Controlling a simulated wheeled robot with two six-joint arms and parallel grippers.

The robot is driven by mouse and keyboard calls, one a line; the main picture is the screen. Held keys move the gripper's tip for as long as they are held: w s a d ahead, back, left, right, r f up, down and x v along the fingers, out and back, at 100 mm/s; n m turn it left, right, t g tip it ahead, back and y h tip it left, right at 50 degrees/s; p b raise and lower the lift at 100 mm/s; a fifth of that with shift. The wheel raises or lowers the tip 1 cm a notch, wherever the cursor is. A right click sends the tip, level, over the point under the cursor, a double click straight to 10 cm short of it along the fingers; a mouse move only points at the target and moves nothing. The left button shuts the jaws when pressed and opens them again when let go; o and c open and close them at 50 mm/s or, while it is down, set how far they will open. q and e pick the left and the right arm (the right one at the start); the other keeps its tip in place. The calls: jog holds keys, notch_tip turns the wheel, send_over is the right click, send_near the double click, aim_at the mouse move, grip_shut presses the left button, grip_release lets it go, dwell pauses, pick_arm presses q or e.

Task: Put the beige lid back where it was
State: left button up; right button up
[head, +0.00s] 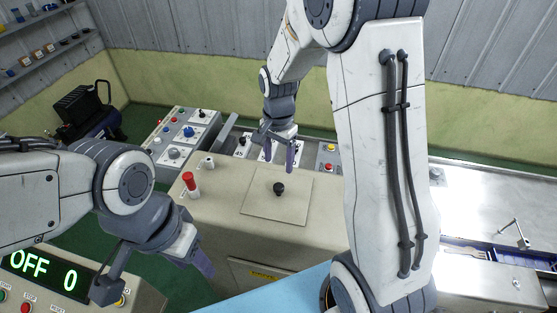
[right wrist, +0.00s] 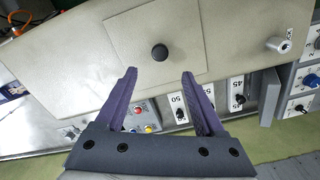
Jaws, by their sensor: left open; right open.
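The beige lid (head: 262,207) is a flat square plate with a round black knob (head: 279,188) in its middle. It lies on the top of the beige cabinet (head: 225,218); I cannot tell if it is seated in an opening. It also shows in the right wrist view (right wrist: 180,28). My right gripper (head: 279,165) is open and empty behind the lid's far edge. In the right wrist view its fingers (right wrist: 160,75) point toward the knob, which sits just beyond the tips, apart from them. My left gripper (head: 154,280) is open and empty at the lower left, away from the lid.
A red-capped cylinder (head: 190,182) and a small switch stand left of the lid. Control panels with knobs and buttons (head: 180,140) lie behind. A display reading OFF 0 (head: 42,272) is at lower left. A metal table (head: 470,205) is at right. My right arm hides the middle right.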

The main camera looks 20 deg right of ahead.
jog(key=s+a+r+n, duration=0.7)
jog(key=s+a+n, duration=0.1)
jog(key=s+a, duration=0.15)
pick_arm(q)
jog(key=shift+r, duration=0.3)
pick_arm(e)
jog(key=s+a+r+n, duration=0.1)
jog(key=s+a+n, duration=0.1)
jog(key=s+n, duration=0.3)
jog(key=s+a+r+n+y, duration=0.1)
jog(key=s+a+n, duration=0.1)
jog(key=s+n, duration=0.3)
jog(key=s, duration=0.4)
jog(key=shift+a+n, duration=0.25)
jog(key=shift+n, duration=0.15)
jog(key=shift+s, duration=0.1)
